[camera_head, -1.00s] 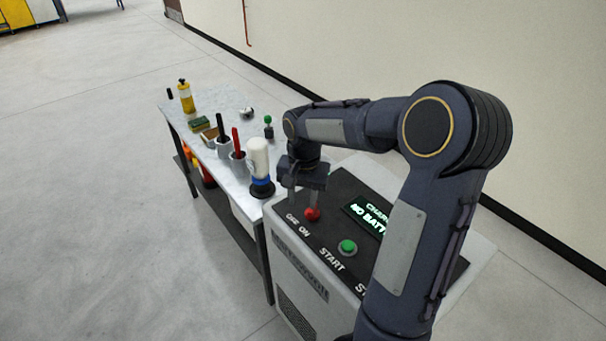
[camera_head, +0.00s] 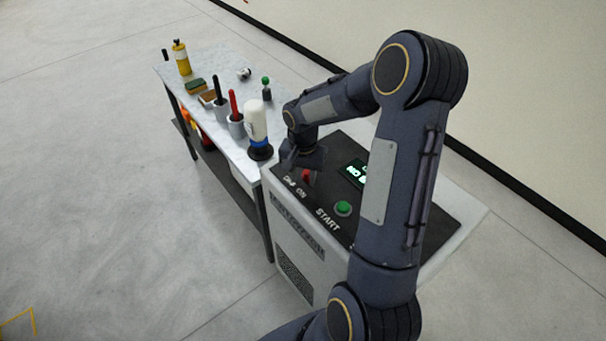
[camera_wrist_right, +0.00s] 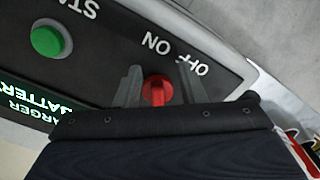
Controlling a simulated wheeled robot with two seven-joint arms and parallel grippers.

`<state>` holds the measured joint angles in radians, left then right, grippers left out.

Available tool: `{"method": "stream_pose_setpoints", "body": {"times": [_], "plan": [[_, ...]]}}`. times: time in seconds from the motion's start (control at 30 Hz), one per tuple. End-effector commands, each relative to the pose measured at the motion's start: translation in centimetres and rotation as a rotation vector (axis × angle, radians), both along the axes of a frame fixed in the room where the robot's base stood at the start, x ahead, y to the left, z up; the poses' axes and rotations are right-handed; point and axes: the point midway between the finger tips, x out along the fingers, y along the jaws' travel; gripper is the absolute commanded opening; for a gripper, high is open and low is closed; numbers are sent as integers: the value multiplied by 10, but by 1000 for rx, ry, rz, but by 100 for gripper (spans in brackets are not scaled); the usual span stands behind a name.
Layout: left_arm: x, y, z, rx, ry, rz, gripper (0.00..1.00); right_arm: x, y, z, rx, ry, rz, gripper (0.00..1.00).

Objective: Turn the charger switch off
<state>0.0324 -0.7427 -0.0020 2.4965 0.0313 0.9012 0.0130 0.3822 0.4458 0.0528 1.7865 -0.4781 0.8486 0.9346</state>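The charger (camera_head: 333,230) is a pale cabinet with a dark sloping top panel. Its red switch knob (camera_head: 307,177) is near the panel's left corner, by the OFF and ON labels. My right gripper (camera_wrist_right: 158,88) is open, with one finger on each side of the knob. Small gaps seem to show beside the knob; I cannot tell whether either finger touches it. In the head view my right gripper (camera_head: 301,174) partly covers the knob. My left gripper is not in view.
A green START button (camera_head: 343,208) and a lit display (camera_head: 356,172) are on the same panel. A workbench (camera_head: 213,140) stands beside the charger, with a white and blue bottle (camera_head: 256,128), tool cups and a yellow bottle (camera_head: 181,60). The floor around is clear.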

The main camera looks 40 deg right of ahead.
Motion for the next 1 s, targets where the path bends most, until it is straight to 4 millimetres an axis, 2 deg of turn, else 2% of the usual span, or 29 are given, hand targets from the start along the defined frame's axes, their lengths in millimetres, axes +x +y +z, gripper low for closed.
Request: {"method": "stream_pose_setpoints", "body": {"times": [0.03, 0.3, 0.47, 0.57, 0.77, 1.0], "plan": [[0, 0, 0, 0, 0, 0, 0, 0, 0, 0, 0, 0, 0, 32], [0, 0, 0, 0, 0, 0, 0, 0, 0, 0, 0, 1, 0, 0], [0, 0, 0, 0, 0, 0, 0, 0, 0, 0, -1, 1, 0, 0], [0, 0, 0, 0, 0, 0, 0, 0, 0, 0, 0, 0, 0, 10], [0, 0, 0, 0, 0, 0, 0, 0, 0, 0, 0, 0, 0, 36], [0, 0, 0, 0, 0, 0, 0, 0, 0, 1, 0, 0, 0, 36]]}}
